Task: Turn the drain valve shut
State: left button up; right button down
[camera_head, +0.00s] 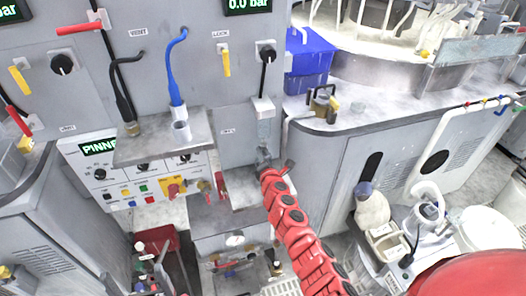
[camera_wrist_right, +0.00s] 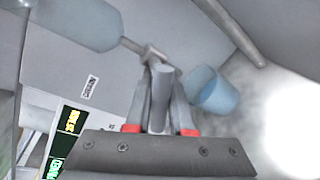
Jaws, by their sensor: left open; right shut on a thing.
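My right gripper (camera_head: 264,157) is at the end of the red arm, in front of the grey cabinet just right of the small wall label. In the right wrist view its two fingers (camera_wrist_right: 160,78) are closed around a grey handle (camera_wrist_right: 160,95), which I take for the drain valve's lever. A thin shaft (camera_wrist_right: 131,45) runs from the handle's upper end toward a pale blue-grey cylinder (camera_wrist_right: 75,20). In the head view the fingers hide most of the handle, so its angle is hard to tell. I cannot see my left gripper.
A blue bin (camera_head: 309,58) stands on the worktop to the right. A pale blue cup-shaped part (camera_wrist_right: 218,97) is close beside the fingers.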

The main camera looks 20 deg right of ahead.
jog(key=m+p, duration=0.1)
jog(key=m+y+p, duration=0.1)
jog(key=m, duration=0.1)
jog(key=r+m+p, duration=0.1)
jog(key=p, duration=0.1)
jog(key=shift+a+m+y, duration=0.25)
jog(key=shift+m+y, duration=0.15)
dwell(0.4)
jog(key=c, duration=0.8)
grip_release()
